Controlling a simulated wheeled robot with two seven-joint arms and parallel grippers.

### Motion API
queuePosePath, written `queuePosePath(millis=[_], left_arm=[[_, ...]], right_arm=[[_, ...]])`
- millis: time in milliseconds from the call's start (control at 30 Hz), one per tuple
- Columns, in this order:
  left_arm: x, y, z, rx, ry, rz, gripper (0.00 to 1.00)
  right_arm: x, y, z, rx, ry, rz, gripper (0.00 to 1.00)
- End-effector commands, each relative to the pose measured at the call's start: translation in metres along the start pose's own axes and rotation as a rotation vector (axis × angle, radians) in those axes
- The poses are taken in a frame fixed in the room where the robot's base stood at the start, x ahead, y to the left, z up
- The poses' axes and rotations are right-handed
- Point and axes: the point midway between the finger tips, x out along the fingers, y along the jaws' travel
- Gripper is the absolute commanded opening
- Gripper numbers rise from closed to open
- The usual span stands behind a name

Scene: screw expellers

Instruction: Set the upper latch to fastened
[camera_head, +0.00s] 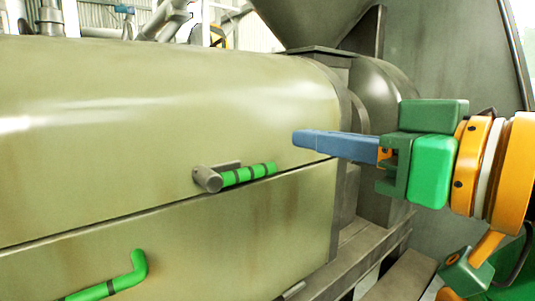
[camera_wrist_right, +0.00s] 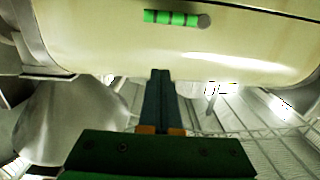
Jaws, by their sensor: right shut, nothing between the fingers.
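The upper latch (camera_head: 235,175) is a grey pivot with a green, dark-banded handle on the olive casing, near the seam. The handle points right and slightly up, roughly along the seam. It also shows in the right wrist view as a green banded handle with a grey round end (camera_wrist_right: 175,18). My right gripper (camera_head: 297,139) has its blue fingers shut and empty. They point left, above and to the right of the latch handle, apart from it. In the right wrist view the shut fingers (camera_wrist_right: 160,74) point toward the casing. My left gripper is not in view.
The olive casing (camera_head: 150,120) of the expeller fills the left and middle. A second green handle (camera_head: 110,286) sits low on the lower panel. A grey hopper (camera_head: 310,20) rises above the casing's right end. A metal frame (camera_head: 345,255) runs below it.

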Motion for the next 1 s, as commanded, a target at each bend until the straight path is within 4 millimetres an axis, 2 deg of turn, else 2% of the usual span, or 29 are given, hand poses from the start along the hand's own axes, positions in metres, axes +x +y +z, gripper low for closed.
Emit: queuePosePath(millis=[100, 333, 367, 433, 600, 1000], left_arm=[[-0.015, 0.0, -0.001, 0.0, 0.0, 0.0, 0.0], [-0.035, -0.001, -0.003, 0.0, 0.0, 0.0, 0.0], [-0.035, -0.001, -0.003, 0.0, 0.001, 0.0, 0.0], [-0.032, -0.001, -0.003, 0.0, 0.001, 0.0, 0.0], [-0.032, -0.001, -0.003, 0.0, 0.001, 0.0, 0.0], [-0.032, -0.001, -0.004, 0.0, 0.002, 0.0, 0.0]], right_arm=[[0.026, 0.0, -0.004, 0.003, -0.006, -0.003, 0.0], [0.076, 0.0, -0.004, 0.004, -0.006, -0.002, 0.0], [0.08, 0.0, 0.001, 0.002, -0.005, -0.002, 0.0], [0.082, 0.0, 0.016, 0.001, -0.003, -0.001, 0.0], [0.086, 0.0, 0.035, 0.001, -0.002, 0.0, 0.0], [0.086, 0.0, 0.039, 0.0, 0.0, -0.001, 0.0]])
